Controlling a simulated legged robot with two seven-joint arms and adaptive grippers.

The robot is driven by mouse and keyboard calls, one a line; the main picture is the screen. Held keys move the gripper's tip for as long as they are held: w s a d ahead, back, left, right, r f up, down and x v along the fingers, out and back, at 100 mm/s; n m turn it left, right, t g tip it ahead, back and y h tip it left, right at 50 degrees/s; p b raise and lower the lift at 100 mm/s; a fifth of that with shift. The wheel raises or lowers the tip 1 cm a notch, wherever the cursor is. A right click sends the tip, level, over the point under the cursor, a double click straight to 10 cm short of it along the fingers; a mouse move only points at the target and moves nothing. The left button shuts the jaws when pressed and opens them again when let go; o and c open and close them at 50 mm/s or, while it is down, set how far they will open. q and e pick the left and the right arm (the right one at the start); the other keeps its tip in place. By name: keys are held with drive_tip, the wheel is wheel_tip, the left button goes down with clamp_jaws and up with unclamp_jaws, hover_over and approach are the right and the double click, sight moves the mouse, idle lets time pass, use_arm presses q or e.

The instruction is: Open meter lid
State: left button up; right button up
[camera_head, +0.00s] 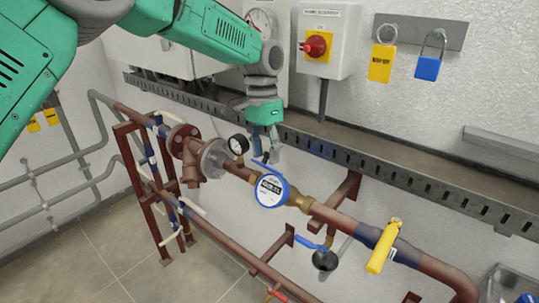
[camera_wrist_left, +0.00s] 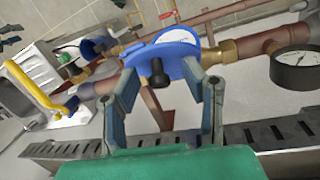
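The water meter (camera_head: 270,190) sits on the brown pipe with its white dial facing me. A blue lid-like piece (camera_head: 262,165) stands up at its upper left edge, seen nearly edge-on. In the left wrist view, the blue part of the meter (camera_wrist_left: 165,55) has a dark knob (camera_wrist_left: 157,75) in front, and some white dial shows behind it. My left gripper (camera_head: 266,146) points down just above and behind the meter. In the wrist view its fingers (camera_wrist_left: 162,74) are apart, on either side of the knob and blue piece; contact is unclear. My right gripper is out of view.
A pressure gauge (camera_head: 239,144) stands left of the meter, close to my left gripper. A perforated rail (camera_head: 370,160) runs along the wall behind. A yellow valve handle (camera_head: 384,245) and a small blue valve handle (camera_head: 308,242) are to the right. A switch box (camera_head: 325,40) hangs above.

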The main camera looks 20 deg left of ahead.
use_arm(q)
drive_tip(key=shift+s+f, duration=0.1)
drive_tip(key=shift+s, duration=0.05)
drive_tip(key=shift+w+a+f, duration=0.1)
drive_tip(key=shift+w, duration=0.1)
drive_tip(key=shift+w+r, duration=0.2)
drive_tip(key=shift+r, duration=0.05)
wheel_tip(320, 180, up, 11)
drive_tip(key=w+a, duration=0.1)
drive_tip(key=shift+a+r, duration=0.15)
drive_tip(key=shift+r, duration=0.05)
